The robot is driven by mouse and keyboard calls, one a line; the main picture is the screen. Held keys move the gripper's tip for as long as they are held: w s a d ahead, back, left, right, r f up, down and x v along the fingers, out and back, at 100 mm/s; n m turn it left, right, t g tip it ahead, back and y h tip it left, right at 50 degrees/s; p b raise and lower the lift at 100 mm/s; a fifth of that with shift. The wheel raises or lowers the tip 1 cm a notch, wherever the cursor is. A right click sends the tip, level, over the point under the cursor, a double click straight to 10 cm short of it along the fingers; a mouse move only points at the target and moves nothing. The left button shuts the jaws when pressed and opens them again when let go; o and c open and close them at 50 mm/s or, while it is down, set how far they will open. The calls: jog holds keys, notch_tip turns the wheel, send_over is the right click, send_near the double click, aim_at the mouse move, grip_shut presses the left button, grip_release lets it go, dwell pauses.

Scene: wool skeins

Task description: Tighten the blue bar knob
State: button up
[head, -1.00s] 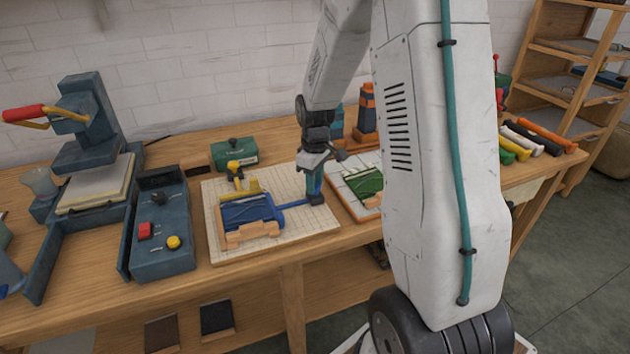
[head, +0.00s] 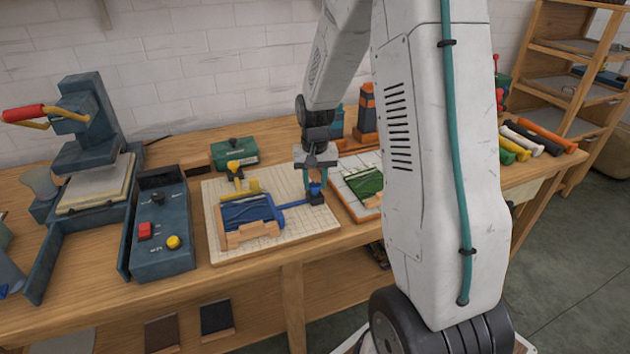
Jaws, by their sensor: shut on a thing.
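The blue bar knob (head: 315,189) stands upright at the right end of a blue bar (head: 294,203), above a dark block on the pale gridded board. My gripper (head: 318,183) points down over it, with one finger on each side, and is shut on the knob. The bar runs left to a blue frame (head: 247,213) with wooden edges on the same board. The fingers partly cover the knob, and its exact angle is too small to tell.
A yellow clamp (head: 238,180) stands on the board (head: 290,240) behind the blue frame. A second board with a green piece (head: 366,184) lies close on the right. A dark control box (head: 162,225) and a press (head: 88,130) stand at the left.

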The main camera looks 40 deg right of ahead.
aim_at(315, 185)
jog(key=m, duration=0.5)
jog(key=shift+m, duration=0.4)
dwell(0.3)
jog(key=o, duration=1)
jog(key=shift+c, duration=0.2)
notch_tip(315, 185, up, 8)
jog(key=shift+f, duration=0.1)
